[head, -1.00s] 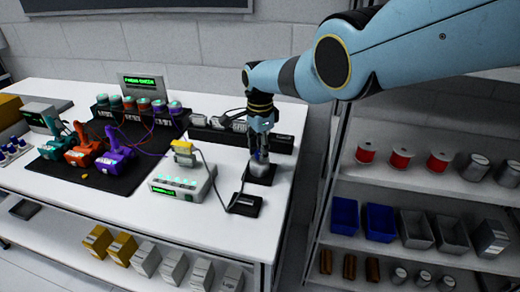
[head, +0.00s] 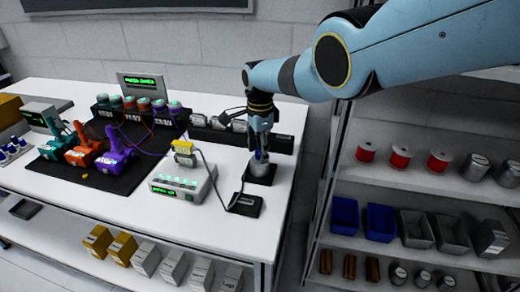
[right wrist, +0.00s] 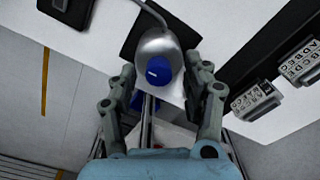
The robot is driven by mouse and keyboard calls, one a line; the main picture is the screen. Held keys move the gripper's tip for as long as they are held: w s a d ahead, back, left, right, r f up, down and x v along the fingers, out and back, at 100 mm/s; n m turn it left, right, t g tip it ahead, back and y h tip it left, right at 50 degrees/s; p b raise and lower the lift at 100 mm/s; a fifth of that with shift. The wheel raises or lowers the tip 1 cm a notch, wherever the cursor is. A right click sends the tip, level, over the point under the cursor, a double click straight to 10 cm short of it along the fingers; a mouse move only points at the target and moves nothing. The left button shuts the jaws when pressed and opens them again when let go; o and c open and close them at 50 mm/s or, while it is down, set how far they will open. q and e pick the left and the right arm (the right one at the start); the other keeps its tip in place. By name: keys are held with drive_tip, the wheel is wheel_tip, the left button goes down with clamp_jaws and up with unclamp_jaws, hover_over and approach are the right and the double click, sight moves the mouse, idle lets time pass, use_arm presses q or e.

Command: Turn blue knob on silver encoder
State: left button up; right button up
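The silver encoder (right wrist: 152,47) with its round blue knob (right wrist: 157,72) fills the middle of the right wrist view. A white mark shows on the knob's face. In the head view the encoder stands on a black pad (head: 260,176), and the blue knob (head: 261,155) shows small beneath my right gripper (head: 260,148). In the right wrist view my right gripper (right wrist: 160,68) has one finger on each side of the knob, with a gap visible on both sides. It is open and points down at the encoder. My left gripper is not in view.
A cable runs from the encoder to a black box (head: 245,204). A grey unit with lit buttons (head: 184,182) stands to the left. Red, teal and purple devices are on a black mat (head: 130,182). Black connector blocks (head: 280,143) lie behind. A shelf rack (head: 420,180) stands right.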

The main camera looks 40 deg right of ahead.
drive_tip(key=shift+r, duration=0.1)
wheel_tip(320, 180, up, 12)
idle(0.6)
idle(0.4)
